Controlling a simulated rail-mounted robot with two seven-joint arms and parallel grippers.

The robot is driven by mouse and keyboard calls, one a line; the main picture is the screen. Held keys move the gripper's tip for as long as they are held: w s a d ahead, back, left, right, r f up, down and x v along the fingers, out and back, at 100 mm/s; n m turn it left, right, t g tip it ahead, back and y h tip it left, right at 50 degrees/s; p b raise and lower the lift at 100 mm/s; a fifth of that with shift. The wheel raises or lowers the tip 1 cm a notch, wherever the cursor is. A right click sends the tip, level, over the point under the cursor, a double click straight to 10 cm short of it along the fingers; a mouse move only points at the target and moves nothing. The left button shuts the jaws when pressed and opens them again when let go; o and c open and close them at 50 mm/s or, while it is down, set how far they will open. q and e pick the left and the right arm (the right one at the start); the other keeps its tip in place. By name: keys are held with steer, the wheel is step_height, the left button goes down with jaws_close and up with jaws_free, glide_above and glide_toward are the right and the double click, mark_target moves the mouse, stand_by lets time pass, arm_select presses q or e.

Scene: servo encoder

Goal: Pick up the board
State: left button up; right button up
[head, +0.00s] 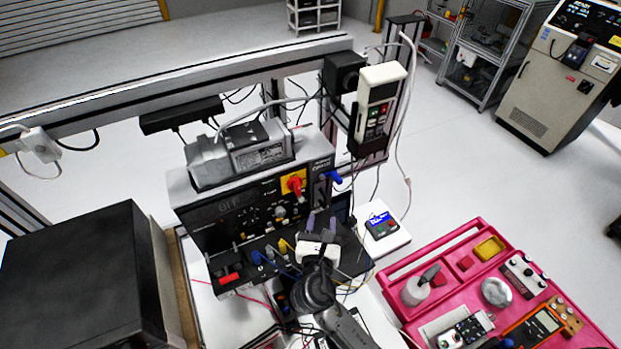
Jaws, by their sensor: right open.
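My right gripper (321,224) reaches up from the bottom centre, over the front of the bench equipment. Its two fingers are apart and nothing shows between them. Which thing is the board is not certain. A small board-like piece with dark parts (468,328) lies in the pink tray (398,274) at the lower right, well to the right of the gripper. Another light panel with round parts (522,274) lies farther back in that tray. My left gripper is not in view.
A power unit with a red knob (293,184) stands just behind the gripper, with a grey motor (254,152) on top. A handheld pendant (377,105) hangs behind. A black box (85,275) fills the left. Loose cables surround the gripper. An orange multimeter (535,328) lies in the tray.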

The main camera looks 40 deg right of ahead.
mark_target(325, 205)
steer(key=shift+w+d+p, duration=0.3)
steer(key=shift+w+d, duration=0.05)
steer(key=p+x, duration=0.1)
steer(key=x, duration=0.2)
steer(key=shift+d+f, duration=0.15)
steer(key=shift+w+d, duration=0.3)
steer(key=shift+w, duration=0.15)
steer(key=shift+f, duration=0.15)
steer(key=c, duration=0.8)
jaws_close()
